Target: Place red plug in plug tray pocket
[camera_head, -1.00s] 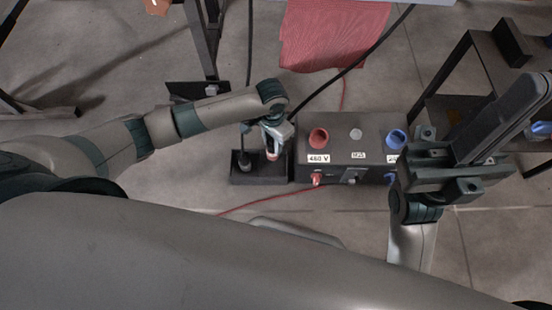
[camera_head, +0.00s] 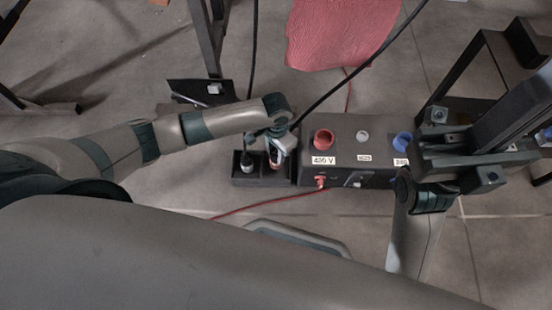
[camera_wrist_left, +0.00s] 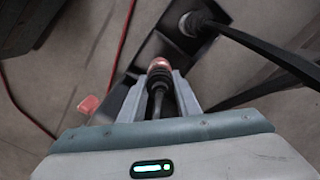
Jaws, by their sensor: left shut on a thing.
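My left gripper (camera_head: 276,157) is shut on the red plug, over the right part of the black plug tray (camera_head: 262,183). In the left wrist view the plug (camera_wrist_left: 159,65) shows a reddish end between the fingertips and a black cable end toward the wrist. Its end is at or just over the tray; I cannot tell whether it is inside the pocket. A black plug (camera_head: 247,163) stands in the tray's left pocket. My right gripper (camera_head: 465,155) is off to the right, over the end of the socket box; its finger opening is unclear.
The dark socket box (camera_head: 345,150) stands right of the tray, with a red socket (camera_head: 323,138) and a blue socket (camera_head: 402,141) on top. A red connector (camera_head: 321,181) is in its front. Black cables run behind, and a red cable (camera_head: 270,207) crosses the floor.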

